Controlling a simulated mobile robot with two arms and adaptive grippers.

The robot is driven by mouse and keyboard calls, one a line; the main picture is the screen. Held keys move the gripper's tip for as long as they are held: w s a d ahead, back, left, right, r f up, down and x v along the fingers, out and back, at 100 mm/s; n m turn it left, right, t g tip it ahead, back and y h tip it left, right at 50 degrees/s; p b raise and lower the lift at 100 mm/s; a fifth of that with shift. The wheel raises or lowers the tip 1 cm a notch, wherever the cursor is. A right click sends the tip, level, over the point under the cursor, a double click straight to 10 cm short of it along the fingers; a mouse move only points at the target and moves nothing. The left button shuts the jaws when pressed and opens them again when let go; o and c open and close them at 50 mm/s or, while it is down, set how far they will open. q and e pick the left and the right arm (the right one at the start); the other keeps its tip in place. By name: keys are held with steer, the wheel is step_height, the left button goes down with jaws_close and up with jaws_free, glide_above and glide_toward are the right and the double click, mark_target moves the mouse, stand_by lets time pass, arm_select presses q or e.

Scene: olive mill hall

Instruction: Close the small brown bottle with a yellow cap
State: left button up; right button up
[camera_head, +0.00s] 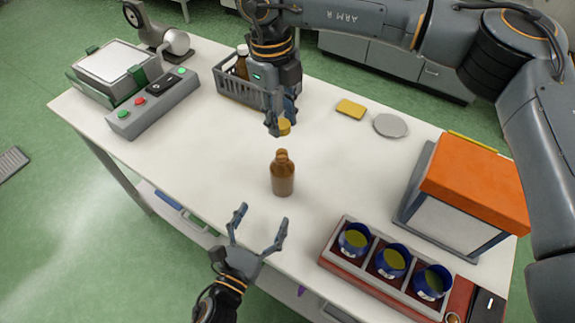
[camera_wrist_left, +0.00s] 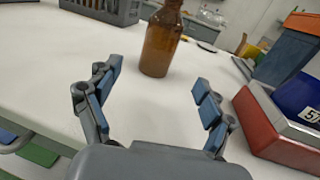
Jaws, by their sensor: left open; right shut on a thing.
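A small brown bottle (camera_head: 283,175) stands upright on the white table, with no cap on its neck. In the left wrist view the bottle (camera_wrist_left: 161,42) stands beyond the fingers, its top cut off by the frame. My right gripper (camera_head: 281,122) is shut on a yellow cap (camera_head: 284,127) and holds it above and behind the bottle, apart from it. My left gripper (camera_head: 259,232) is open and empty in front of the bottle, near the table's front edge. Its spread fingers (camera_wrist_left: 152,98) do not touch the bottle.
A grey basket (camera_head: 233,88) with a bottle stands behind. A yellow sponge-like block (camera_head: 350,109) and grey disc (camera_head: 391,125) lie at the back. An orange-lidded box (camera_head: 474,182) and a tray (camera_head: 335,262) with blue cups stand right. A button box (camera_head: 150,104) is left. The table around the bottle is clear.

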arm_select(q)
steer(key=shift+s+a+r, duration=0.1)
steer(key=shift+s+a, duration=0.1)
steer(key=shift+s, duration=0.2)
arm_select(e)
steer(key=shift+s+a+r, duration=0.15)
steer(key=shift+s+a, duration=0.05)
steer(key=shift+s, duration=0.25)
arm_select(q)
steer(key=x, duration=1.2)
steer(key=shift+w+d, duration=0.15)
arm_select(e)
steer(key=shift+w+d, duration=0.1)
steer(key=shift+w, duration=0.1)
arm_select(q)
jaws_close()
arm_select(e)
glide_above(282, 153)
steer(key=shift+w+f, duration=0.1)
steer(key=shift+f, duration=2.5)
steer(key=shift+f, duration=0.85)
steer(key=shift+f, duration=0.6)
